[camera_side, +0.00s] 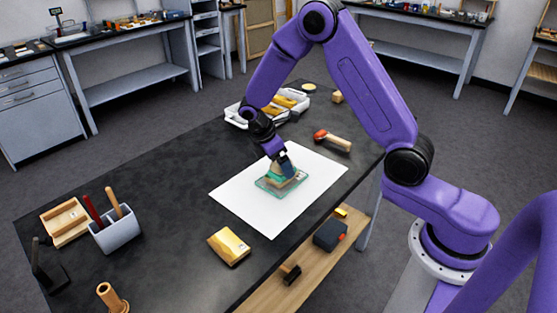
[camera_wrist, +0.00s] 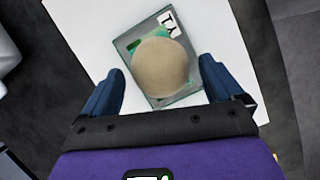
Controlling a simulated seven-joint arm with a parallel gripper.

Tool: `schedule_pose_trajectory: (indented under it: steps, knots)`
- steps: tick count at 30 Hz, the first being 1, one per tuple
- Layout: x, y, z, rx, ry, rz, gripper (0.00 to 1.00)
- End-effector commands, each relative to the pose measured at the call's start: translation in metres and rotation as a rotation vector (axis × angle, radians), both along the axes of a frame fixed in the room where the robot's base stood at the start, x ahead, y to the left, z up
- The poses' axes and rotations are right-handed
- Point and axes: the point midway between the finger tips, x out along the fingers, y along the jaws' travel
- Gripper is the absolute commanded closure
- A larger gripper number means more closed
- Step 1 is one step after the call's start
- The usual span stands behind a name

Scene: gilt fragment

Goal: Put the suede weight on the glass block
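The suede weight (camera_wrist: 160,67) is a tan, rounded piece seen from above in the wrist view. It sits over the middle of the glass block (camera_wrist: 127,43), a clear greenish slab with a black-and-white marking at one corner. A bright green patch shows beneath the weight. In the side view the glass block (camera_side: 262,184) lies on the white sheet. My gripper (camera_wrist: 160,88) has its two blue fingers spread on either side of the weight, with narrow gaps showing. In the side view my gripper (camera_side: 286,165) points down at the block and partly hides the weight.
The white sheet (camera_side: 235,205) lies on the dark table. A gold block (camera_side: 229,246), grey holder with tools (camera_side: 117,234) and wooden tray (camera_side: 65,222) stand nearer. A red-headed tool (camera_side: 332,140) and white trays (camera_side: 290,102) lie beyond. The sheet around the block is clear.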

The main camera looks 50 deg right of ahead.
Motion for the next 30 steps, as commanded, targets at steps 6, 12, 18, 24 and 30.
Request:
schedule_pose_trajectory:
  steps: [6, 12, 18, 24, 30]
  knots:
    - [0.000, 0.000, 0.000, 0.000, 0.000, 0.000, 0.06]
    - [0.001, 0.002, 0.008, -0.001, -0.002, 0.001, 0.06]
    - [0.006, 0.014, 0.039, 0.000, -0.006, 0.000, 0.06]
    - [0.011, 0.029, 0.077, -0.001, -0.005, 0.000, 0.06]
    - [0.014, 0.039, 0.103, -0.001, -0.003, 0.000, 0.06]
